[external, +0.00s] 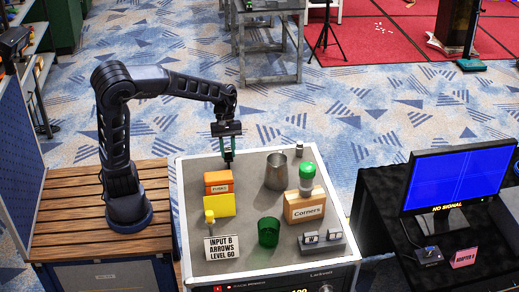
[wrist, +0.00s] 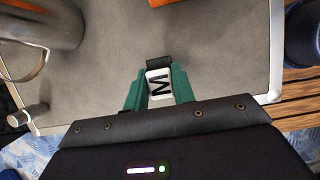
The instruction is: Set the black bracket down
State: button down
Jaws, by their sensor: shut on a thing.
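The black bracket (wrist: 158,62) shows in the wrist view between my green fingertips, with a white face bearing a black letter like an M (wrist: 159,86). My gripper (wrist: 157,92) is shut on it. In the external view my gripper (external: 228,154) points down over the back left part of the grey-topped bench (external: 240,259), behind the orange box (external: 218,181).
A metal pitcher (external: 276,171), a small cylinder (external: 299,149), a Corners box (external: 305,206) with a green-capped jar (external: 307,178), a green cup (external: 268,232), a yellow item (external: 220,205) and a sign (external: 222,247) stand on the bench. Bare surface lies between box and pitcher.

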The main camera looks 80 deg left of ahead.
jog(key=shift+f, duration=0.1)
jog(key=c, duration=1.2)
grip_release()
jog(key=shift+o, duration=0.2)
